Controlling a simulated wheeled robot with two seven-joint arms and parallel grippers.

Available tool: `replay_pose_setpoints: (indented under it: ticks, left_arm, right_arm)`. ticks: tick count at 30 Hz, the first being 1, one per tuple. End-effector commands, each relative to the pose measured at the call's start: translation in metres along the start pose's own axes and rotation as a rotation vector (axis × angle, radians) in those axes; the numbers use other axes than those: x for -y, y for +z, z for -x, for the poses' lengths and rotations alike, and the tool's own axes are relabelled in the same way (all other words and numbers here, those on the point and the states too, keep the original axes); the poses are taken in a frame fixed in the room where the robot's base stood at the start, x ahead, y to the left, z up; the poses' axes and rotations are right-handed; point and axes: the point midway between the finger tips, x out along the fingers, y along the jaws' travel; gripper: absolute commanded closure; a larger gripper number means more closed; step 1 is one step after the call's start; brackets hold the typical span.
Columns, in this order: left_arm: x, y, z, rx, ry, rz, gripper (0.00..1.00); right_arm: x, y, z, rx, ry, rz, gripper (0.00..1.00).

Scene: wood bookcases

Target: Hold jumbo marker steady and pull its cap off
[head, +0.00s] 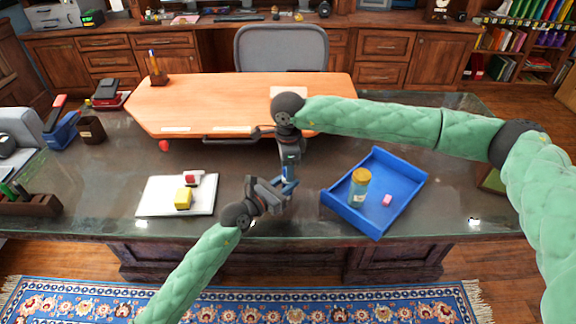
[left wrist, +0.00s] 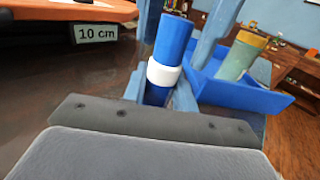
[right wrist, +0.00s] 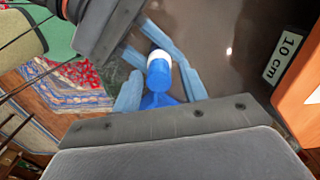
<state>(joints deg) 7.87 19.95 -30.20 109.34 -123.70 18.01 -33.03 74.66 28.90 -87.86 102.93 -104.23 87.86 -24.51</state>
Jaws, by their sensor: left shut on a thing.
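The jumbo marker is blue with a white band (left wrist: 163,74). It stands roughly upright in the left wrist view, its blue cap (left wrist: 174,38) above the band. My left gripper (head: 285,187) is shut on the marker's lower blue part, clear of the desk. My right gripper (head: 290,155) reaches down from above. In the right wrist view its two blue fingers (right wrist: 160,92) stand apart on either side of the cap (right wrist: 158,76), with a gap visible. The marker is small and partly hidden between the grippers in the head view.
A blue tray (head: 352,216) holding a yellow-lidded jar (head: 360,186) and a pink block (head: 387,200) stands to the right. A white pad (head: 155,199) with a yellow block (head: 183,198) lies left. A raised orange board (head: 215,100) is behind the grippers.

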Motion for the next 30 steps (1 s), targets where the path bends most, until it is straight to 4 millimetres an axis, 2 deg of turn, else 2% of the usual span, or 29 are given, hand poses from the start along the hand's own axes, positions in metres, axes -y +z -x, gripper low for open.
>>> replay_pose_setpoints:
  ticks: [1, 6, 30]
  left_arm:
    - [0.0001, -0.0009, 0.0001, -0.001, 0.000, 0.000, 1.00]
    - [0.0002, -0.0010, 0.0001, -0.001, 0.000, 0.000, 1.00]
    - [0.0003, -0.0010, 0.0001, -0.002, 0.000, 0.001, 1.00]
  right_arm:
    - [0.0000, 0.0001, 0.0000, 0.000, 0.000, 0.000, 0.68]
    - [0.0000, 0.0001, 0.0001, 0.000, 0.000, 0.000, 1.00]
    - [0.0002, 0.0001, 0.0016, 0.000, -0.001, 0.000, 1.00]
